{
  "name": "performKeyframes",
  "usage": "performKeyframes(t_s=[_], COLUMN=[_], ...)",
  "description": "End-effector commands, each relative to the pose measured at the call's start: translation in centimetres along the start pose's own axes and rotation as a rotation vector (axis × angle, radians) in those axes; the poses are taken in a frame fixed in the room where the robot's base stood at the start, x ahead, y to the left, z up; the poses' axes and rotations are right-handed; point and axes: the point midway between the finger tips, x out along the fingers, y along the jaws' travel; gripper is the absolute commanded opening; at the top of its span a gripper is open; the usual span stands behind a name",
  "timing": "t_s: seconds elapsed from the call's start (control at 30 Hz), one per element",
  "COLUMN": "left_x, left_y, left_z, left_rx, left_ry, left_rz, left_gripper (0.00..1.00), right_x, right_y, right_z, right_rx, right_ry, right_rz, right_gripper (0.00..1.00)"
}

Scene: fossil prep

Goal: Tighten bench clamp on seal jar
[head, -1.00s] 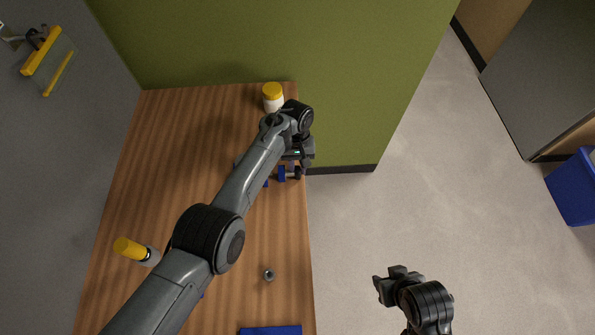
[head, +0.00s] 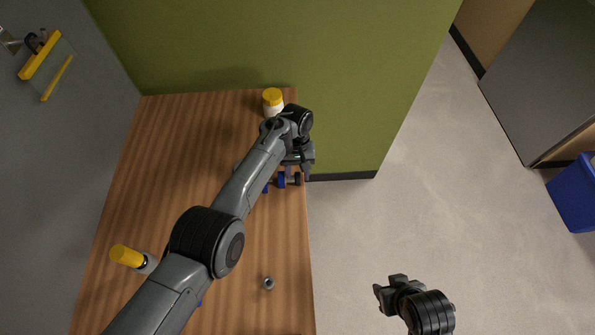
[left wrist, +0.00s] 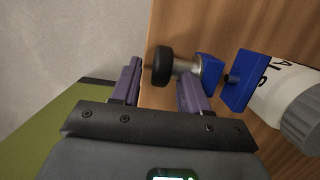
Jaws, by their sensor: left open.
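The bench clamp (head: 281,180) is blue with a metal screw and a black knob (left wrist: 158,66); it sits at the right edge of the wooden bench. In the left wrist view its blue jaws (left wrist: 236,80) are beside a white jar (left wrist: 280,92) with dark lettering and a grey lid. My left gripper (head: 298,171) is open at the clamp. In the left wrist view the knob and screw lie in front of the gap between its purple fingers (left wrist: 160,92); contact cannot be told. In the head view my arm hides most of the jar. My right gripper (head: 381,293) hangs off the bench.
A yellow-lidded white jar (head: 273,103) stands at the back of the bench (head: 165,150) by the green wall. A yellow-capped bottle (head: 130,257) is at the left. A small metal part (head: 268,283) lies near the front. A blue bin (head: 575,195) is far right.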

Motion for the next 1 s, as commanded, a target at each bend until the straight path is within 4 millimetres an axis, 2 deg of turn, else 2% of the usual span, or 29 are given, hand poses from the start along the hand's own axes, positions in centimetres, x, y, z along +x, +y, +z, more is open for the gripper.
performKeyframes(t_s=[0.23, 0.7, 0.83, 1.0], left_x=[-1.9, -9.2, -10.3, -10.8], left_y=[0.0, 0.0, 0.0, 0.0], left_z=[0.0, -0.1, -0.1, 0.0], left_rx=[0.001, 0.001, 0.0, 0.0], left_ry=[0.002, 0.002, 0.002, 0.0], left_rz=[0.001, 0.001, 0.001, 0.0], left_gripper=[0.45, 0.45, 0.45, 0.45], right_x=[-0.4, -0.7, -0.6, -0.6], right_y=[0.1, 0.0, -0.1, -0.1], right_z=[-0.1, -0.2, -0.2, -0.2], right_rx=[-0.004, 0.001, 0.004, 0.006], right_ry=[-0.001, 0.0, 0.001, 0.001], right_rz=[0.003, -0.001, -0.003, -0.004], right_gripper=[0.43, 0.43, 0.43, 0.43])
